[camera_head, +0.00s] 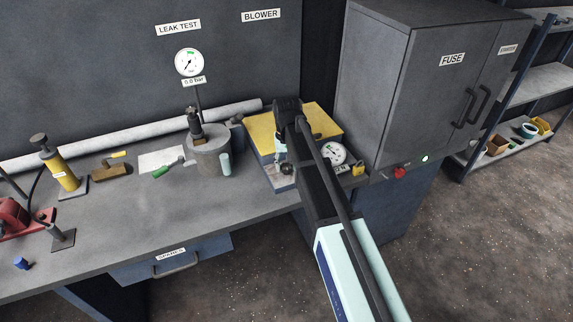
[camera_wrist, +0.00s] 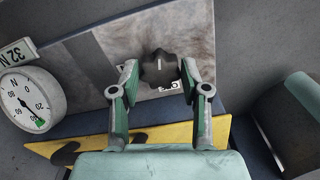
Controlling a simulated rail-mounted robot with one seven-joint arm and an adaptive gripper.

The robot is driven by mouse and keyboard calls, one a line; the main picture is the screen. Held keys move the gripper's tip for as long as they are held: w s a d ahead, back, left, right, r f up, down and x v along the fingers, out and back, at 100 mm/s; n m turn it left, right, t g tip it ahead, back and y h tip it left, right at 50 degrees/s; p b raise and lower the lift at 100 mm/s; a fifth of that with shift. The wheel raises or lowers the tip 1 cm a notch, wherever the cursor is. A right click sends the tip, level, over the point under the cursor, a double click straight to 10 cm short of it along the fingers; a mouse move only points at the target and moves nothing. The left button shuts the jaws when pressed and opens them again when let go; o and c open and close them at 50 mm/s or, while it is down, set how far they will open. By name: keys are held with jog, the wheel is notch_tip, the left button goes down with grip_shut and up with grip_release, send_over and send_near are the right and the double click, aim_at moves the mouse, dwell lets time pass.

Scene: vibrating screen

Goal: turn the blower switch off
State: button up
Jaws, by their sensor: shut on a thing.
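A dark lobed rotary knob (camera_wrist: 160,74) sits on a grey metal plate in the wrist view, with a small light mark on its face. I take it to be the blower switch. A white label beside it is mostly hidden. My gripper (camera_wrist: 160,66) has one finger on each side of the knob and is shut on it. In the head view my gripper (camera_head: 281,145) is at the yellow-topped unit on the bench, and my arm hides part of that unit. The BLOWER sign (camera_head: 262,15) is on the wall behind.
A round dial gauge (camera_wrist: 32,100) marked 32 N is beside the plate. A grey pot (camera_head: 208,158) stands on the bench to the left. The FUSE cabinet (camera_head: 400,90), a yellow padlock (camera_head: 358,169) and a red button (camera_head: 399,173) are to the right.

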aim_at(286, 166)
jog(key=shift+n, duration=1.3)
jog(key=o, duration=1.1)
notch_tip(286, 166, up, 12)
